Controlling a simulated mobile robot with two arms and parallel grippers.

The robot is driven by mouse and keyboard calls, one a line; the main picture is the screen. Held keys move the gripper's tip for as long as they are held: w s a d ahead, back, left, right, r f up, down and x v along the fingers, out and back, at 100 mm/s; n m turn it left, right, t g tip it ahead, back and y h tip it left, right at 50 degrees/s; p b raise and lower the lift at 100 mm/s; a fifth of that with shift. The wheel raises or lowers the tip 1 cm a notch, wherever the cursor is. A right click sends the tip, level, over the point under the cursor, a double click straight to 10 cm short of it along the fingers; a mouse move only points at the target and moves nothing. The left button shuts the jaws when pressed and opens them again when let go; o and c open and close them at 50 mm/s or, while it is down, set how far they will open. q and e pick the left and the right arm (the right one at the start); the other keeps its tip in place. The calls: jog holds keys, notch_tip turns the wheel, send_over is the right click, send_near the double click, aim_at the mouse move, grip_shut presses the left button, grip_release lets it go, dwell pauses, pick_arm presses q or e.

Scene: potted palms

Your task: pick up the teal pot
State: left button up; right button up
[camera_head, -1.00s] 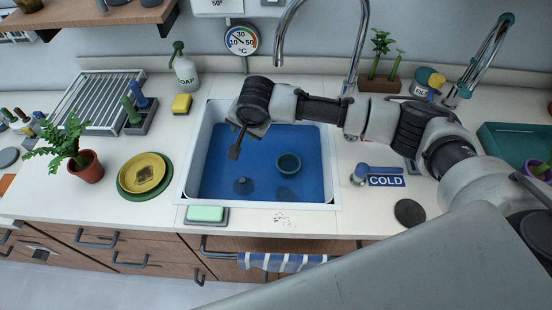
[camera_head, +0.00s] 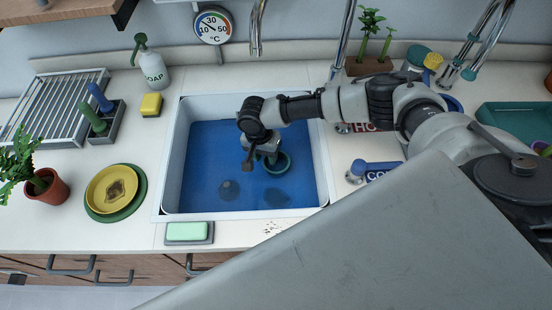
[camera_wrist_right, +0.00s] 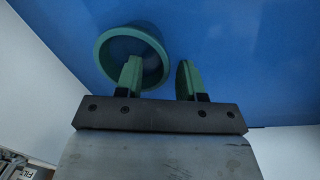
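The teal pot (camera_head: 284,166) is a small round bowl-like pot inside the blue sink basin (camera_head: 205,165), toward its right side. In the head view my right gripper (camera_head: 266,158) reaches down over it and covers its left and back part. In the right wrist view the pot (camera_wrist_right: 108,47) shows its open mouth at upper left. My right gripper (camera_wrist_right: 158,78) is open there, with two green fingertips apart. The left fingertip overlaps the pot's near rim and mouth; the right one is outside, beside the pot. I cannot tell whether either touches. My left gripper is not in view.
The white sink rim (camera_head: 168,165) surrounds the basin. A faucet (camera_head: 255,35) hangs behind it. A green sponge on a tray (camera_head: 187,231) lies at the front, a yellow plate (camera_head: 98,187) and potted plant (camera_head: 48,186) at left.

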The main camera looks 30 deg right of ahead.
aim_at(266, 162)
jog(key=shift+f, duration=1.7)
jog(key=shift+s, duration=0.1)
grip_shut()
jog(key=shift+r, duration=0.15)
notch_tip(266, 162, up, 10)
